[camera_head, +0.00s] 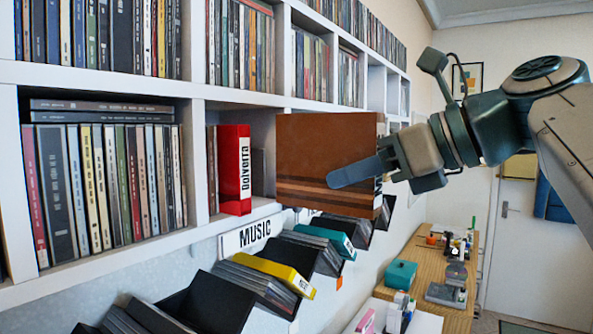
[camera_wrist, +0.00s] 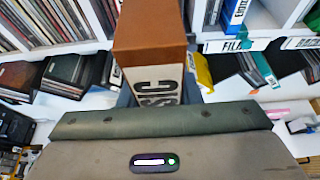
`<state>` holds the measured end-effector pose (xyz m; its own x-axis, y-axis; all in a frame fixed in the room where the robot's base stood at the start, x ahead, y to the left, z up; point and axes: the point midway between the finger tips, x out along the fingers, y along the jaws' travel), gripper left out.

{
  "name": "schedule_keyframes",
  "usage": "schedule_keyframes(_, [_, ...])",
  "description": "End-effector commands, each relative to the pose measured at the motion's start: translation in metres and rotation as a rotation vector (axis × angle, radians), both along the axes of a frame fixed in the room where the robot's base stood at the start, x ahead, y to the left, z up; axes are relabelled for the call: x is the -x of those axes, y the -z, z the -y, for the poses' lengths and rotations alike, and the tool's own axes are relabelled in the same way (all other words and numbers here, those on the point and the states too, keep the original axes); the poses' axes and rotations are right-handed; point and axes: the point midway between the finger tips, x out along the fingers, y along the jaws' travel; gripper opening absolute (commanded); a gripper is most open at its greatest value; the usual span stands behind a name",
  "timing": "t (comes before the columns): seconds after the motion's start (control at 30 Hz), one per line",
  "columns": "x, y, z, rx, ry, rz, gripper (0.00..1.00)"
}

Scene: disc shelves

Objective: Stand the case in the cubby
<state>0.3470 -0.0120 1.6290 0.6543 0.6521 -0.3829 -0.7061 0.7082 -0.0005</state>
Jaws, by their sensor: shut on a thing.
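A brown case (camera_head: 325,150) with a dark striped lower part is held upright in front of the shelf. In the wrist view the case (camera_wrist: 150,28) shows a white spine label with dark letters, partly readable as "SIC". My gripper (camera_head: 365,172) is shut on the case from its right side, with one blue finger across its face. The case hides part of the cubby (camera_head: 262,118) behind it. In that cubby a red case (camera_head: 235,170) labelled "Dolverra" stands at the left beside darker cases. A "MUSIC" label (camera_head: 250,235) is below the cubby.
The cubby to the left (camera_head: 110,125) is packed with upright cases and two lying on top. Sloped black bins (camera_head: 215,300) with cases run below the shelf. A wooden desk (camera_head: 455,318) with small items stands at the right.

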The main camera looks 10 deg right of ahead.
Motion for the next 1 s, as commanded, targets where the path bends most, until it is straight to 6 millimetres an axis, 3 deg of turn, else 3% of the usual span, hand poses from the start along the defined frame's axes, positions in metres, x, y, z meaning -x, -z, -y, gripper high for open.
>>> schedule_keyframes(0.2, [0.002,-0.002,0.001,0.003,-0.001,-0.004,0.00])
schedule_keyframes(1.0, [-0.055,0.004,-0.056,0.004,-0.005,-0.004,0.00])
